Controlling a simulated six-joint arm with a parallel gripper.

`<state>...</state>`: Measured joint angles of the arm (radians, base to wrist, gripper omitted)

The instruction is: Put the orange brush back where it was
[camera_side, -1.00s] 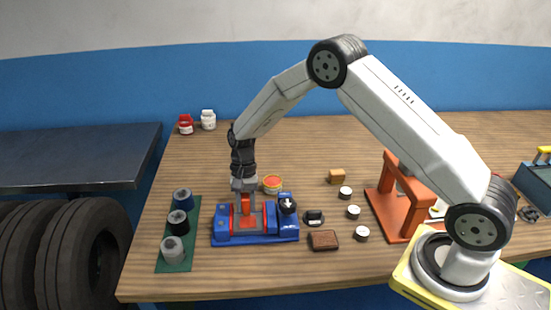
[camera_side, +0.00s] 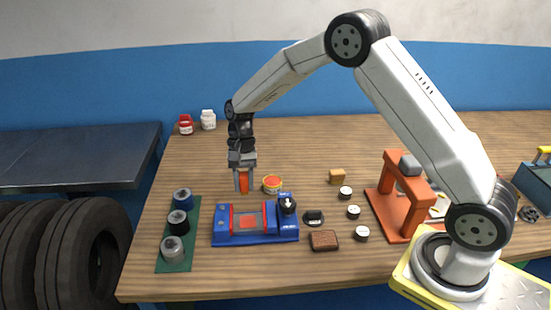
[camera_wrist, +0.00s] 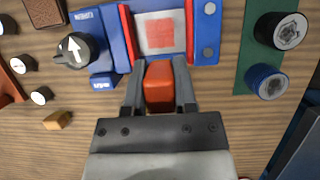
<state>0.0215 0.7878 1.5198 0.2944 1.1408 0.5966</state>
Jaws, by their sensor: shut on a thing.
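The orange brush (camera_wrist: 158,84) is held between the two fingers of my gripper (camera_wrist: 158,92) in the wrist view. In the side view, my gripper (camera_side: 243,184) points down, with the orange brush (camera_side: 244,180) between its fingers, above the table and behind the blue fixture. The blue fixture (camera_side: 225,240) has red side bars and a white middle plate with a red square on it. In the wrist view the fixture (camera_wrist: 113,37) lies just beyond the brush. The brush's lower end is partly hidden by the fingers.
A round tin with a red top (camera_side: 272,184) stands close to the right of my gripper. A green mat (camera_side: 192,225) with several cylinders lies left of the fixture. A brown block (camera_side: 324,240), small white-topped pieces and an orange press (camera_side: 394,215) are to the right.

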